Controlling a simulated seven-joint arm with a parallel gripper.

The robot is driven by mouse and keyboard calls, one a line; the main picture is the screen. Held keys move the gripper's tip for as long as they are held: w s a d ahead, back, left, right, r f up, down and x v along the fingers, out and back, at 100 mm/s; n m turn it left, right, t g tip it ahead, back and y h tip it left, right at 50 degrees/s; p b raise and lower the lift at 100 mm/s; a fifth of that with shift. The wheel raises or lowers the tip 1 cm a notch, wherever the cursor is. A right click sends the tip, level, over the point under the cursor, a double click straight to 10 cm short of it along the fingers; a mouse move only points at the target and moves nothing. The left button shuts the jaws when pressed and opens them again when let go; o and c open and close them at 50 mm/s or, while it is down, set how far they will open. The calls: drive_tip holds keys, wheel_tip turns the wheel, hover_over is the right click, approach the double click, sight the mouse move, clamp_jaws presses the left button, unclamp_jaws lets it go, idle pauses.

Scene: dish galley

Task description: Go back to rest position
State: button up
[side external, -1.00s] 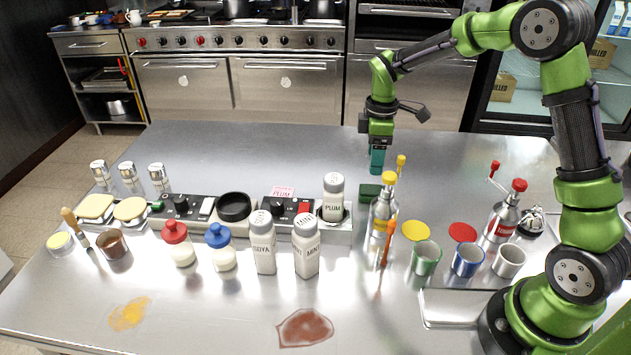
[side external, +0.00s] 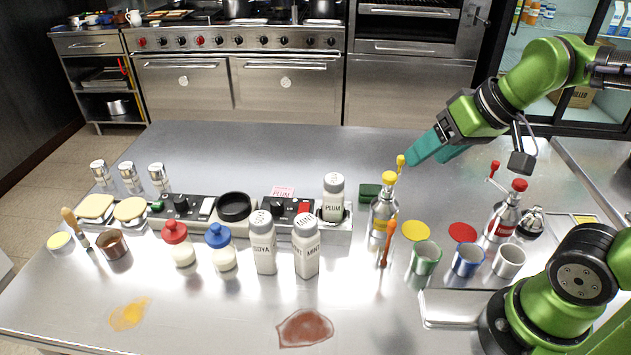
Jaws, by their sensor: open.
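My gripper (side external: 431,152) is in the side external view at the upper right, held above the steel table (side external: 290,150). Its teal fingers are apart and point down to the left, with nothing between them. In the picture the fingertips lie just right of the yellow-handled top of a grinder-like metal bottle (side external: 383,222); whether they are close in depth I cannot tell. The bottle stands upright on the table.
Upright shakers marked PLUM (side external: 333,197), SOYA (side external: 263,243) and MINT (side external: 307,245) stand mid-table. A red-topped metal bottle (side external: 504,217) and green (side external: 426,257), blue (side external: 468,259) and white (side external: 509,260) cups stand at right. The back of the table is clear.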

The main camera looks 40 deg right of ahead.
drive_tip(key=shift+s+a+f+m+t, duration=0.1)
drive_tip(key=shift+s+a+m+t, duration=0.05)
drive_tip(key=shift+s+m, duration=0.3)
drive_tip(key=shift+s+a+f+m+t, duration=0.15)
drive_tip(key=shift+s+m, duration=0.1)
drive_tip(key=shift+s, duration=0.25)
